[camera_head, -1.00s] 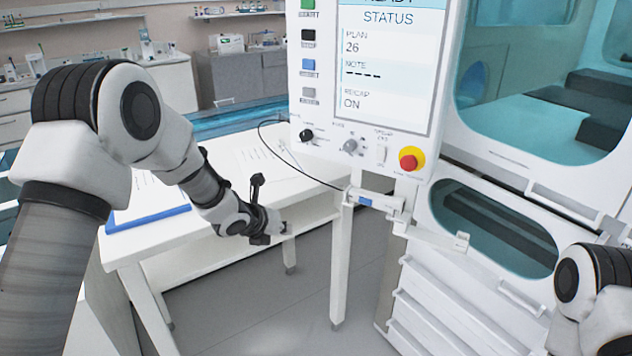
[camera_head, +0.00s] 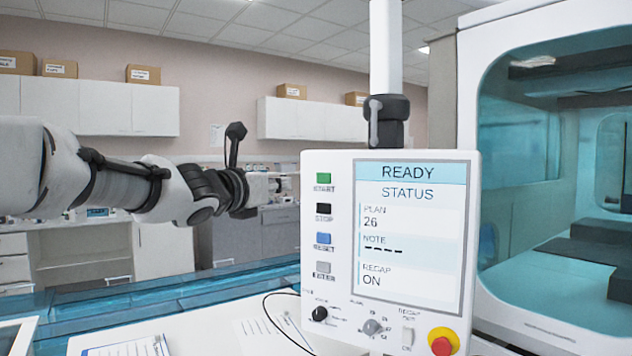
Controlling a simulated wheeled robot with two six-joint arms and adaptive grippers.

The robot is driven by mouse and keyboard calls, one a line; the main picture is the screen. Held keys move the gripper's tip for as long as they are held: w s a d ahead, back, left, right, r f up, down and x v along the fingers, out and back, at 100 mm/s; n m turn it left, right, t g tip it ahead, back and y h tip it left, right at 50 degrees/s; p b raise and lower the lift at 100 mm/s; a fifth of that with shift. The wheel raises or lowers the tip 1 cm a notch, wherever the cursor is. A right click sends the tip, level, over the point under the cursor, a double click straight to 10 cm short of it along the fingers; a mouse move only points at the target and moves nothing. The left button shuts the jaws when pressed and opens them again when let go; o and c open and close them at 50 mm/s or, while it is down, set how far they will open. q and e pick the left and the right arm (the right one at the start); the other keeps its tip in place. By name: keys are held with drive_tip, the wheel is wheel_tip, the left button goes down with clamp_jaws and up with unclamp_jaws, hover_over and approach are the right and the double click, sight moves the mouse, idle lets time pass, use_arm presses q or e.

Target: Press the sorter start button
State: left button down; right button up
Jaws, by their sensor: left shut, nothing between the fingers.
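The sorter's control panel (camera_head: 338,290) is upright at the centre right, with its screen (camera_head: 410,237) reading READY, STATUS, PLAN 26, RECAP ON. The green start button (camera_head: 323,178) is at the top of the panel's left column. Below it are a black stop button (camera_head: 323,208), a blue button (camera_head: 323,238) and a grey button (camera_head: 323,268). My left gripper (camera_head: 280,186) is shut and empty, pointing right. Its tip is just left of the green button; whether they touch cannot be told. My right gripper is out of view.
A red and yellow emergency knob (camera_head: 442,342) and dark dials (camera_head: 320,313) are low on the panel. A white sorter housing with teal windows (camera_head: 520,150) stands at the right. A white table (camera_head: 210,330) with papers and a clipboard lies below.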

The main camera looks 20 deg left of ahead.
sight(323, 178)
use_arm(q)
drive_tip(key=p+x, duration=0.2)
drive_tip(key=x, duration=0.2)
drive_tip(key=p+x, duration=0.3)
drive_tip(key=x, duration=0.1)
drive_tip(key=p+x, duration=0.3)
drive_tip(key=x, duration=0.1)
drive_tip(key=shift+d+r, duration=0.25)
drive_tip(key=shift+r, duration=0.1)
drive_tip(key=shift+w+d+f, duration=0.1)
drive_tip(key=shift+w+d, duration=0.05)
drive_tip(key=shift+w, duration=0.25)
drive_tip(key=shift+w+f, duration=0.2)
drive_tip(key=shift+w, duration=0.05)
